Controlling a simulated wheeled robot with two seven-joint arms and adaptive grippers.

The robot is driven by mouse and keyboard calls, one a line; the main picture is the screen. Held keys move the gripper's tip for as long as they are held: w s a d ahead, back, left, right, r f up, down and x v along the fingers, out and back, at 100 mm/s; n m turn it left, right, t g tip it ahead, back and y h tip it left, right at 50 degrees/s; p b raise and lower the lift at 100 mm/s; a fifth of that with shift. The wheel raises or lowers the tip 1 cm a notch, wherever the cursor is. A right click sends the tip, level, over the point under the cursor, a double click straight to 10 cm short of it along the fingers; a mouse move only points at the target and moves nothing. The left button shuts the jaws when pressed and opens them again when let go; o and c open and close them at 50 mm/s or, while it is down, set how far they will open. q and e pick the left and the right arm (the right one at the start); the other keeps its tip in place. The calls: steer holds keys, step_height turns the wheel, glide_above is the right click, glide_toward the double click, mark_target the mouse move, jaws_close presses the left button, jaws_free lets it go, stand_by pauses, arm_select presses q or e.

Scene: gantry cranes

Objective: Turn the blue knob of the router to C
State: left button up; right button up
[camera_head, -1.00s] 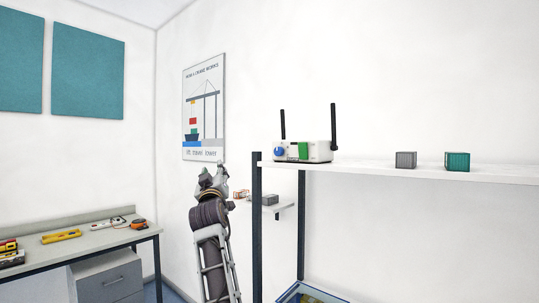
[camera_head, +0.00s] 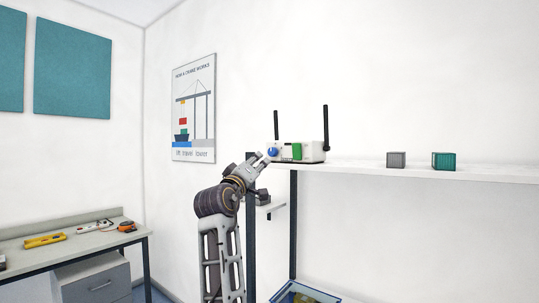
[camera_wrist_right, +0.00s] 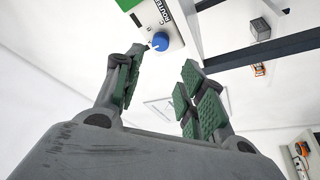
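The white router (camera_head: 314,152) stands on the white shelf, with two black antennas, a green panel and a blue knob (camera_head: 272,152) on its front. In the right wrist view the blue knob (camera_wrist_right: 160,41) shows just beyond the fingertips, roughly between them, with a small white mark on its edge. My left gripper is not in view.
The shelf (camera_head: 360,168) also bears a grey container block (camera_head: 396,160) and a teal one (camera_head: 445,160), right of the router. A dark shelf post (camera_head: 251,230) stands close beside my right arm. A workbench (camera_head: 70,250) with tools is at the left.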

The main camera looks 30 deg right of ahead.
mark_target(271, 152)
steer(key=shift+d, duration=0.1)
steer(key=shift+p+x, duration=2.05)
steer(key=shift+x, duration=4.85)
steer(key=c, duration=0.7)
steer(key=shift+c, duration=0.2)
steer(key=shift+f, duration=0.1)
